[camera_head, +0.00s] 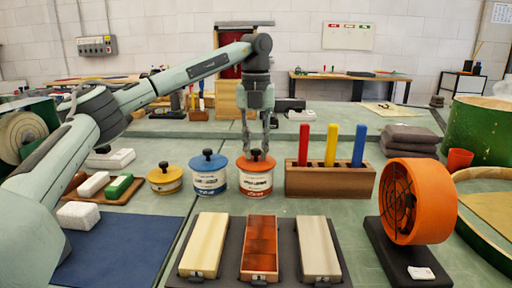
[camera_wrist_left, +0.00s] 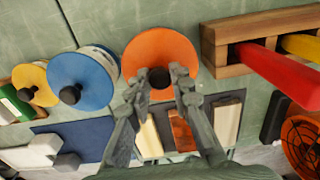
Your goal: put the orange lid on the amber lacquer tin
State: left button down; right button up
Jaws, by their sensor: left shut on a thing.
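The orange lid (camera_head: 256,163) with a black knob is at the top of a white-labelled tin with orange bands (camera_head: 257,185), upright on the bench; the label is too small to read. The lid looks level and centred; I cannot tell whether it is fully seated. My left gripper (camera_head: 257,152) comes down from above and is shut on the lid's knob. In the left wrist view the fingers (camera_wrist_left: 158,80) are either side of the black knob, and the orange lid (camera_wrist_left: 160,48) hides the tin. My right gripper is out of view.
A blue-lidded tin (camera_head: 208,180) stands close on the left, with a low yellow-lidded tin (camera_head: 165,180) beyond it. A wooden block (camera_head: 330,183) with red, yellow and blue sticks is close on the right. Three long trays lie in front; an orange fan-like ring (camera_head: 440,200) stands right.

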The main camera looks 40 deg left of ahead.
aim_at(256, 150)
pick_arm(q)
jog(key=shift+f, duration=0.1)
jog(key=c, duration=1.8)
grip_release()
jog(key=shift+f, duration=0.1)
jog(key=o, duration=0.4)
jog(key=shift+o, duration=0.2)
notch_tip(256, 150, up, 12)
jog(key=shift+r, duration=0.2)
